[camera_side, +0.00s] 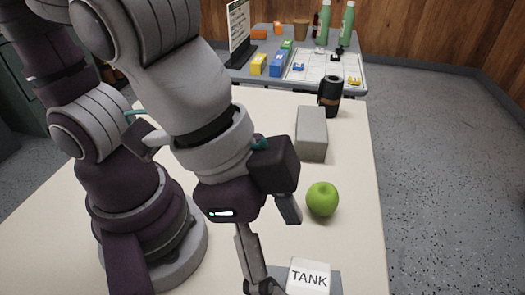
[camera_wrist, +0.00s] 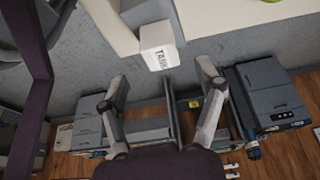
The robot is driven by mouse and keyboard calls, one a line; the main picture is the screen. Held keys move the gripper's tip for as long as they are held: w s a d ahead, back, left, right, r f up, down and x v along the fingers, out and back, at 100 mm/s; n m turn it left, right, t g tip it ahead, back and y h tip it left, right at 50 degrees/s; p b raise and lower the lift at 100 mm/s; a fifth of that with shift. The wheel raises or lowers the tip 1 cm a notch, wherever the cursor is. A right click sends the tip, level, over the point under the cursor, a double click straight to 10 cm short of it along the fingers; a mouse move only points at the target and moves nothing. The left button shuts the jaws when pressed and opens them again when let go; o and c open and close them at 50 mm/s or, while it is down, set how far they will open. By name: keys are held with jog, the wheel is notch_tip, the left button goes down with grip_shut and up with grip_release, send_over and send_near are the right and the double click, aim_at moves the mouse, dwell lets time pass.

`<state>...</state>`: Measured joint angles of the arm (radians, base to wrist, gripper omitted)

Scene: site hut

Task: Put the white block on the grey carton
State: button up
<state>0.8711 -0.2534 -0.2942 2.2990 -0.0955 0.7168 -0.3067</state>
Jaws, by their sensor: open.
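The white block (camera_side: 309,276), marked TANK, is at the bottom of the side view, cut off by the frame edge, with a flat grey surface (camera_side: 335,283) beside it. In the wrist view the white block (camera_wrist: 157,48) shows at the table's edge, just beyond the fingertips. The grey carton (camera_side: 311,133) stands farther back on the table with a bare top. My gripper (camera_wrist: 162,72) is open, with nothing between its fingers. In the side view it is left of the block, apart from the carton.
A green apple (camera_side: 322,198) sits between the white block and the carton. A black cup (camera_side: 330,90) stands behind the carton. The cream table (camera_side: 350,235) is mostly clear.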

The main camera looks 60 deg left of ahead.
jog(key=v, duration=0.5)
jog(key=w+a+f+n+t+y, duration=0.1)
jog(key=w+a+n, duration=0.2)
jog(key=a, duration=0.6)
jog(key=w+a+n+t+y, duration=0.1)
jog(key=w+a+n, duration=0.3)
jog(key=a, duration=0.5)
jog(key=shift+f+n+y, duration=0.35)
jog(key=shift+n+y, duration=0.25)
jog(key=shift+n, duration=0.4)
